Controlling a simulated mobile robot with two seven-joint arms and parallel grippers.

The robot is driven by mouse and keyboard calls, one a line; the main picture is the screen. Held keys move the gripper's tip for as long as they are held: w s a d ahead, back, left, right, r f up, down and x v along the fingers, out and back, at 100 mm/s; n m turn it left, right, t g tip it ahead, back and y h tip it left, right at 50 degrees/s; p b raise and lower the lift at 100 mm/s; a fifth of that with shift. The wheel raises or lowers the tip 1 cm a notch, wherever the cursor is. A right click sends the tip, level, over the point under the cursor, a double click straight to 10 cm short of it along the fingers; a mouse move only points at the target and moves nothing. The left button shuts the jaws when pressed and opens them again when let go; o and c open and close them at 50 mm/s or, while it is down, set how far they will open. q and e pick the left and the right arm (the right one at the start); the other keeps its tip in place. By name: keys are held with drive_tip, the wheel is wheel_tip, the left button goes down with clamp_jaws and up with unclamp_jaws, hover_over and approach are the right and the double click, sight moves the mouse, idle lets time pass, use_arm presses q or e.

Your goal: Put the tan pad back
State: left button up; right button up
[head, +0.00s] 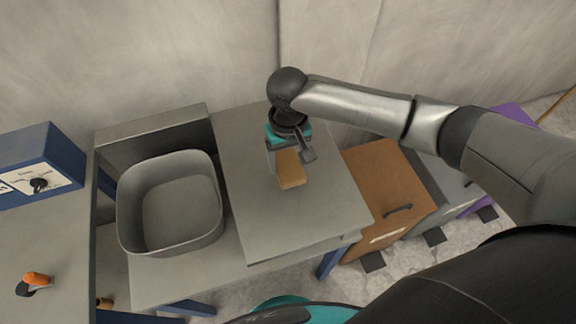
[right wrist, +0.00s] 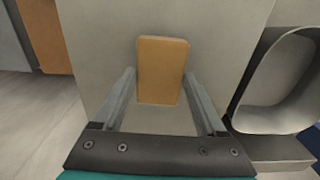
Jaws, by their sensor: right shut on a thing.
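The tan pad (head: 291,172) is a small rounded block over the grey tabletop (head: 325,205), right of the basin. My right gripper (head: 289,155) reaches down from above and is shut on the pad's near-wrist end. In the right wrist view, the pad (right wrist: 162,68) sits between the two fingertips, with its far part sticking out beyond them. I cannot tell whether the pad touches the tabletop or hangs just above it. My left gripper is not in view.
A grey open basin (head: 128,222) is set left of the tabletop. A blue control box (head: 40,165) and an orange-handled item (head: 38,279) are on the far-left bench. A brown drawer cabinet (head: 385,185) stands at the right. The tabletop around the pad is clear.

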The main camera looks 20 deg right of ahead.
sight(288, 165)
wheel_tip(288, 165, down, 3)
drive_tip(key=shift+r, duration=0.2)
drive_tip(key=o, duration=1.1)
drive_tip(key=shift+o, duration=0.2)
wheel_tip(288, 165, up, 12)
drive_tip(key=p, duration=0.2)
drive_tip(key=shift+p, duration=0.3)
